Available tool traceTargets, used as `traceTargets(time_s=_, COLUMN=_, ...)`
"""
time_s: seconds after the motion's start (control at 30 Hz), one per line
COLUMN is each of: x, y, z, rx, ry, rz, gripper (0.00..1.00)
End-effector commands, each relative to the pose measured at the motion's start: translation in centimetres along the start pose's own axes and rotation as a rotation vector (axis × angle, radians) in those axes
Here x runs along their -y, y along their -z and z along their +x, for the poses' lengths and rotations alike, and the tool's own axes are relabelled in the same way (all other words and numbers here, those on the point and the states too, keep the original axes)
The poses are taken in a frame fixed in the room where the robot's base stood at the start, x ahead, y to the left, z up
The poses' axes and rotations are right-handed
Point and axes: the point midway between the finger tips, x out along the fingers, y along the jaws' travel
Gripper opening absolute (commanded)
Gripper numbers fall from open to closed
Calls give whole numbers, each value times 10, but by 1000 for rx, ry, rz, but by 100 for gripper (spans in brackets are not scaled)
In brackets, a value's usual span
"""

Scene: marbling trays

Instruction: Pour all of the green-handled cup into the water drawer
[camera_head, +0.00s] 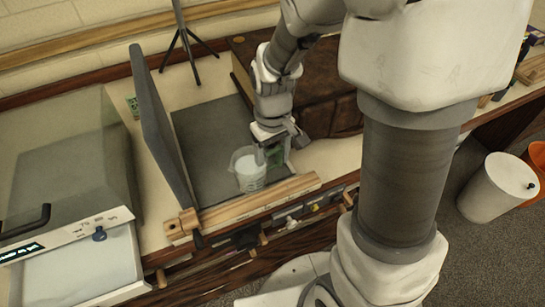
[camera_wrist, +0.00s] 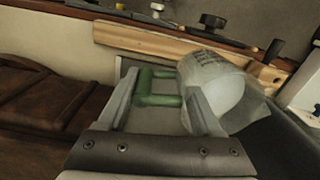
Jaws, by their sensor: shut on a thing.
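A clear cup (camera_head: 249,170) with printed markings and whitish contents stands close to upright at the front of a dark grey surface. My gripper (camera_head: 273,148) is shut on its green handle (camera_wrist: 157,86), which shows between the two fingers in the wrist view. The cup body (camera_wrist: 222,88) is beside the right finger there. I cannot tell whether the cup's base touches the surface. No drawer is clearly marked as the water one; a pale blue-grey panel or tray (camera_head: 82,278) shows under the control strip at lower left.
A raised grey lid (camera_head: 160,125) stands left of the cup. A wooden rail (camera_head: 255,203) runs along the front. A clear-covered machine (camera_head: 65,160) with a black handle and knob is at left. A brown leather-like thing (camera_head: 325,100) lies right of my gripper; a tripod (camera_head: 183,40) stands behind.

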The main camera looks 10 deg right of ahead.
Motion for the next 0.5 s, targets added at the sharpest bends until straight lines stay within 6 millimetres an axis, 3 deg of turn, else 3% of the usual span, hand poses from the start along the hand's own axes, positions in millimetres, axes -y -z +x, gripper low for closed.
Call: traceTargets(time_s=0.5, x=0, y=0, z=-50, rx=-2, ry=-1, rz=0, gripper=0)
